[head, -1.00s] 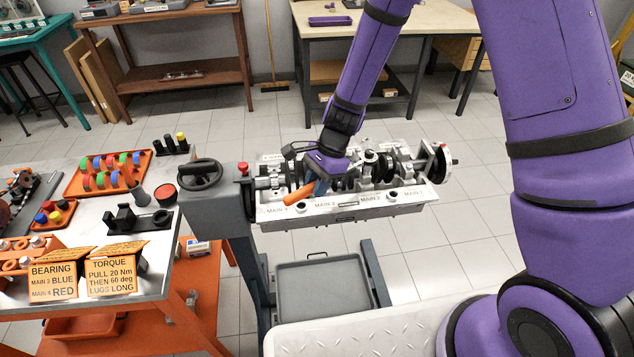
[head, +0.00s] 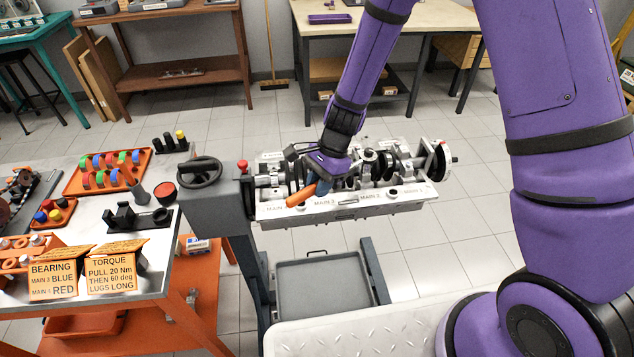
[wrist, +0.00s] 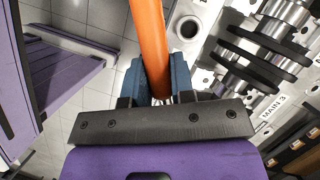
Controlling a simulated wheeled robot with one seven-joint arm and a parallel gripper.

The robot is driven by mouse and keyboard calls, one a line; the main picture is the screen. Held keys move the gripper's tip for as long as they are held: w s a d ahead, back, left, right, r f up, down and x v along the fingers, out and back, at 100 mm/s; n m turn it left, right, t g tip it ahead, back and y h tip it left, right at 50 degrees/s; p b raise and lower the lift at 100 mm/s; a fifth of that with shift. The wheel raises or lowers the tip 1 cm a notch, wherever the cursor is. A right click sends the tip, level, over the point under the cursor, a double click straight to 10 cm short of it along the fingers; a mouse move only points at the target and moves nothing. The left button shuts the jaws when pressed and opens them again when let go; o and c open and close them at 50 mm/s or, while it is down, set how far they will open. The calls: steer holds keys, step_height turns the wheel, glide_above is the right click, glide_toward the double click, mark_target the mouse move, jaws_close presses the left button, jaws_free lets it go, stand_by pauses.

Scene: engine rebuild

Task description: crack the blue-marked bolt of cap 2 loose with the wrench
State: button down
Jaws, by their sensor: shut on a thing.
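My gripper (wrist: 157,78) is shut on the wrench; the blue fingers sit on both sides of its orange handle (wrist: 149,35). In the head view the orange handle (head: 300,196) sticks out to the lower left of my gripper (head: 318,183), over the near edge of the engine block (head: 345,206). The block carries a crankshaft and labels for several mains; MAIN 3 (wrist: 272,107) shows in the wrist view. The wrench's working end is hidden. I cannot make out cap 2's blue-marked bolt, or whether the wrench is on it.
The block hangs on a grey stand with a handwheel (head: 200,172). A grey tray (head: 325,284) lies low beneath it. At left, a bench holds an orange tray (head: 108,172) of coloured bearing shells and two orange signs (head: 116,276). Open floor lies right of the block.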

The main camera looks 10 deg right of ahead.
steer(key=shift+s+d+n, duration=0.25)
steer(key=shift+s+n, duration=0.05)
steer(key=shift+s, duration=0.1)
steer(key=shift+s+d, duration=0.15)
steer(key=shift+s, duration=0.05)
stand_by(0.3)
steer(key=shift+s+d+n+g, duration=0.35)
steer(key=shift+s+n, duration=0.15)
steer(key=shift+n, duration=0.1)
steer(key=shift+s+d, duration=0.15)
steer(key=shift+s+d+n+h, duration=0.3)
steer(key=shift+s+d+n, duration=0.1)
steer(key=shift+s+n, duration=0.1)
steer(key=shift+s+d+g, duration=0.1)
steer(key=shift+d+g, duration=0.05)
steer(key=shift+g, duration=0.1)
stand_by(0.5)
steer(key=shift+s+d+n, duration=0.4)
steer(key=shift+d+n, duration=0.05)
steer(key=shift+n, duration=0.15)
steer(key=shift+s+d+h, duration=0.15)
steer(key=shift+h, duration=0.15)
